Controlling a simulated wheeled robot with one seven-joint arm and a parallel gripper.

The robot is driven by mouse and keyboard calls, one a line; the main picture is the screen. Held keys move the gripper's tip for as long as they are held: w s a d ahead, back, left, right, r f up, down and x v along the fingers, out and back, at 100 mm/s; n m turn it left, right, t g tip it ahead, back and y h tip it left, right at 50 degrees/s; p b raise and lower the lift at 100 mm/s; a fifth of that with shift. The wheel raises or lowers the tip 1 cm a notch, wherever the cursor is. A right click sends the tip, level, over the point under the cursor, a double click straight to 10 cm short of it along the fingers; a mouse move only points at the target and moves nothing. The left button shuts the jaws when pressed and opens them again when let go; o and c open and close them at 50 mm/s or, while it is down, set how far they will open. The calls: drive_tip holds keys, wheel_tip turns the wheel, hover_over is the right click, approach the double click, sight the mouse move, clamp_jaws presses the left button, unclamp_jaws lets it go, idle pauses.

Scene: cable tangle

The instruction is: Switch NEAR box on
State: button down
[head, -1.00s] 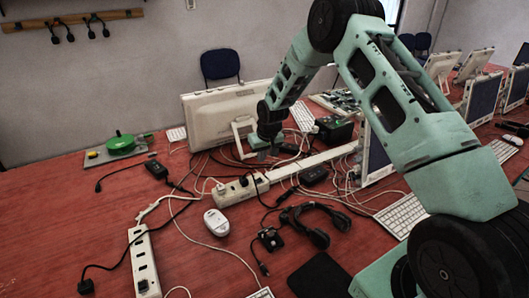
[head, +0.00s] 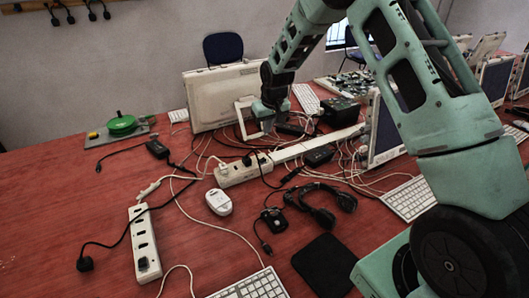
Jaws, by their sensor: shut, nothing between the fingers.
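The front white power strip (head: 144,245) lies at the lower left, with a black plug in its near end. A second white power strip (head: 243,170) lies mid-table with plugs and cables on it. A black box (head: 338,113) stands farther back, right of my gripper. None of these carries a readable label, so I cannot tell which is the NEAR box. Switch positions are too small to read. My gripper (head: 266,124) is shut and empty, pointing down in front of the white monitor, beyond the middle strip. Its fingertips are small and partly lost among cables.
Tangled cables surround the middle strip. A white mouse (head: 219,202), black headset (head: 322,206), dark mat (head: 324,264) and keyboard (head: 252,285) lie nearer. The white monitor (head: 222,97) stands behind my gripper.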

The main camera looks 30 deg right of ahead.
sight(264, 158)
drive_tip(key=shift+a+r+b, duration=0.2)
drive_tip(key=shift+a+b, duration=0.3)
drive_tip(key=shift+b, duration=1.25)
drive_tip(key=p+x, duration=0.1)
drive_tip(key=x, duration=0.3)
drive_tip(key=p+x, duration=0.1)
drive_tip(key=x, duration=0.4)
drive_tip(key=d+p+x, duration=0.1)
drive_tip(key=x, duration=0.3)
drive_tip(key=shift+s+f, duration=0.25)
drive_tip(key=shift+s, duration=0.1)
drive_tip(key=shift+f, duration=0.3)
